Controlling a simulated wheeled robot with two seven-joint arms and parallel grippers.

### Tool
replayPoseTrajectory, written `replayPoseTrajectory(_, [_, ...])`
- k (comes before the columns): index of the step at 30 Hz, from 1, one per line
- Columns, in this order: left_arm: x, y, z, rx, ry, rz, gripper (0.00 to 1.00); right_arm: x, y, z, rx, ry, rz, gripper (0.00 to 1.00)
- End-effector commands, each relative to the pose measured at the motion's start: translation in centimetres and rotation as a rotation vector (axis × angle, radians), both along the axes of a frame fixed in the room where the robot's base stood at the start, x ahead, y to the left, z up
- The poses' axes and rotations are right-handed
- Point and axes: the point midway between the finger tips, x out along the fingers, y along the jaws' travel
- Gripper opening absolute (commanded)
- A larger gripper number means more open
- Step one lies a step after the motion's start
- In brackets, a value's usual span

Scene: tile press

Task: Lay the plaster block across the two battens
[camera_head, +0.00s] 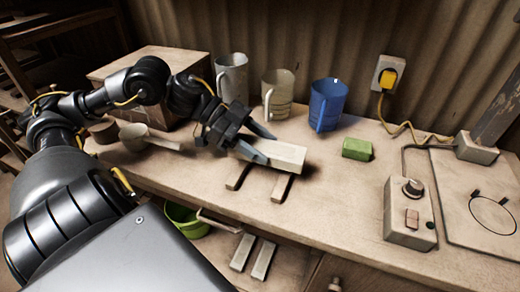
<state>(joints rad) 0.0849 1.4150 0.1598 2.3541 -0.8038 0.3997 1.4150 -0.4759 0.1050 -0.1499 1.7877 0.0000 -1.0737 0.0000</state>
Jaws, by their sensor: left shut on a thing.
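The plaster block (283,155) is a pale cream bar. My left gripper (258,145) is shut on its left part. The block sits over two short wooden battens on the bench, the left batten (237,178) and the right batten (282,188). Their near ends stick out toward me from under the block, and their far ends are hidden. I cannot tell whether the block touches the battens or is held just above them. My right gripper is not in view.
Behind stand a grey mug (232,80), a beige mug (278,92) and a blue mug (327,103). A pale scoop (136,137) is at left. The bench front is clear.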

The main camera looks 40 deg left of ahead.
Motion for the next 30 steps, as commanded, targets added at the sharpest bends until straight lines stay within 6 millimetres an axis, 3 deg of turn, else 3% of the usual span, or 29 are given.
replayPoseTrajectory(4, [0.0,0.0,-1.6,-0.002,-0.001,0.0,0.19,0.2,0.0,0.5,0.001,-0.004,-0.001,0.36])
replayPoseTrajectory(20, [0.0,0.0,-2.4,0.0,-0.002,0.0,0.19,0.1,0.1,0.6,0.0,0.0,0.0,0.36])
replayPoseTrajectory(21, [0.0,0.0,-2.4,0.0,0.0,0.0,0.56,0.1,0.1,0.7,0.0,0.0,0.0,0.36])
replayPoseTrajectory(25, [0.0,0.0,-2.4,0.0,0.0,0.0,0.73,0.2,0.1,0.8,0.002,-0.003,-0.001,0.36])
replayPoseTrajectory(30, [0.0,0.0,-2.4,0.0,0.0,0.0,0.73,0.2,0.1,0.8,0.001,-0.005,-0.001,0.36])
